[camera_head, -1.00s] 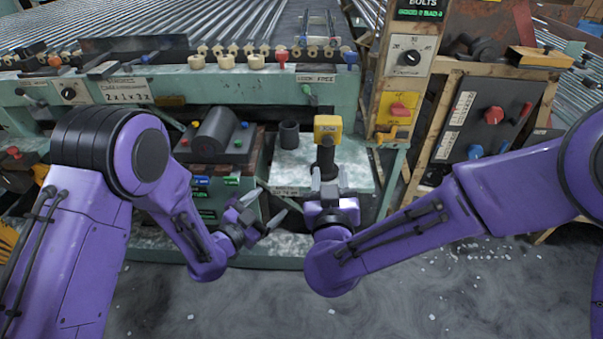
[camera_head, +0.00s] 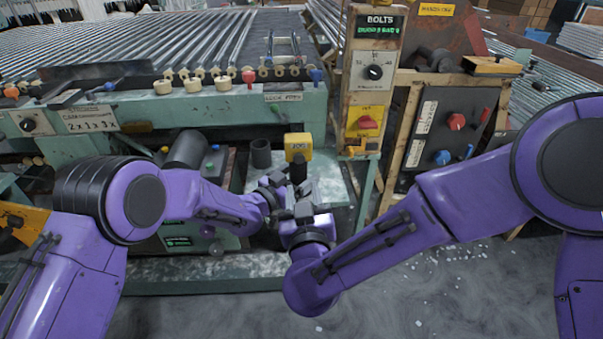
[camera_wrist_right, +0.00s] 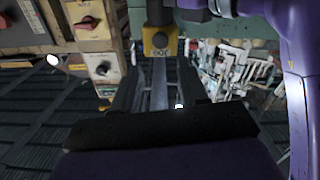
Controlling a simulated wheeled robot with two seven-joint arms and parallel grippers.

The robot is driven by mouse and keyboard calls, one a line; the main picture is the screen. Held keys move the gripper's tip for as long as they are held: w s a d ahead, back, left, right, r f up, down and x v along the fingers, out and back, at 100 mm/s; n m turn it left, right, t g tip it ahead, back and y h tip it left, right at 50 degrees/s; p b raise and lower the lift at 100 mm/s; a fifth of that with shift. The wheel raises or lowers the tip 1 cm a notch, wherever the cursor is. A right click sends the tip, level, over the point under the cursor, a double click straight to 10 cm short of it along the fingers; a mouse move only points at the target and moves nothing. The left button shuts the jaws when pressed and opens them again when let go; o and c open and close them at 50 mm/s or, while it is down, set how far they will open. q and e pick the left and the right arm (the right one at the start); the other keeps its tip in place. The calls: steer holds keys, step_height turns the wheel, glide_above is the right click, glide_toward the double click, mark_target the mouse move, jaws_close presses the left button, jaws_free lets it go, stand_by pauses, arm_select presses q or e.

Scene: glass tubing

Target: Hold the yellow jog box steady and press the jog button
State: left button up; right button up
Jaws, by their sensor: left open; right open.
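The yellow jog box (camera_head: 298,146) stands on a dark post on the pale bench shelf, in the middle of the head view. In the right wrist view it shows upside down at the top centre (camera_wrist_right: 159,42). My left gripper (camera_head: 275,183) is just below and in front of the box, by its dark post; its fingers overlap the post in the picture, and I cannot tell whether they touch it. My right gripper (camera_head: 305,208) is open and empty below the box, pointing at it. In the wrist view its fingers (camera_wrist_right: 158,85) lie short of the box. The jog button is not clearly visible.
A dark cup (camera_head: 261,153) stands left of the box on the shelf (camera_head: 325,181). A wooden post with a red knob on a yellow plate (camera_head: 367,123) rises to the right. A dark control panel (camera_head: 447,133) stands further right.

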arm_select(q)
steer(key=shift+x, duration=0.9)
steer(key=c, duration=1.3)
arm_select(e)
steer(key=shift+c, duration=0.3)
jaws_close()
arm_select(q)
steer(key=shift+s, duration=0.1)
